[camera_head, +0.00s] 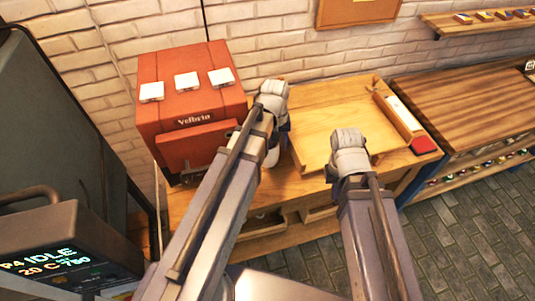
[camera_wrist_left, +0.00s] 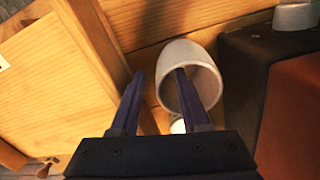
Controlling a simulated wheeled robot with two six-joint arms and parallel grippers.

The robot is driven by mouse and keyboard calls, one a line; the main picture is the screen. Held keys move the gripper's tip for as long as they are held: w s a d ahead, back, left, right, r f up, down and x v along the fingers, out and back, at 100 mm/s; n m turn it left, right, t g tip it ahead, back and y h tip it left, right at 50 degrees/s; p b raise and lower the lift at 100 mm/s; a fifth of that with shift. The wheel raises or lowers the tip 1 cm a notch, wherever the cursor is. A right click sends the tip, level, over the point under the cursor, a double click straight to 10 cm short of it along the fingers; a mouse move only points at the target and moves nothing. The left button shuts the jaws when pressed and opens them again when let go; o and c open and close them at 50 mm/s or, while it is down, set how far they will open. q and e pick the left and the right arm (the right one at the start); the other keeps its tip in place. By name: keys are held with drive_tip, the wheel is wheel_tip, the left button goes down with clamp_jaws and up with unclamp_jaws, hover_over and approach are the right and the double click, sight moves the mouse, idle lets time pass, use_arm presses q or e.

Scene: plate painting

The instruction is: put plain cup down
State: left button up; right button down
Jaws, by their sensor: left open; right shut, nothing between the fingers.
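The plain cup (camera_wrist_left: 188,52) is pale grey-white, and its opening faces the left wrist camera. It is near the red machine, against a wooden background; I cannot tell whether its base touches the wood. My left gripper (camera_wrist_left: 158,85) is open, with one finger reaching into the cup's mouth and the other outside its wall. In the head view a white piece, probably the cup (camera_head: 272,155), shows below my left gripper (camera_head: 273,110), mostly hidden by the arm. My right gripper (camera_head: 347,165) is over the front of the wooden table, shut and empty, its fingertips hidden.
A red machine (camera_head: 190,100) with white squares on top stands left on the wooden table (camera_head: 300,195). A raised wooden board (camera_head: 320,125) lies right of the cup. A long box (camera_head: 397,112) and red pad (camera_head: 424,145) sit further right. A small white item (camera_wrist_left: 178,126) shows below the cup.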

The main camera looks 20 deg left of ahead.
sight(277, 153)
use_arm(q)
wheel_tip(277, 153, down, 5)
drive_tip(key=b, duration=0.4)
drive_tip(key=shift+w+b, duration=0.15)
drive_tip(key=shift+b, duration=0.2)
drive_tip(key=shift+d, duration=0.1)
clamp_jaws()
idle(0.8)
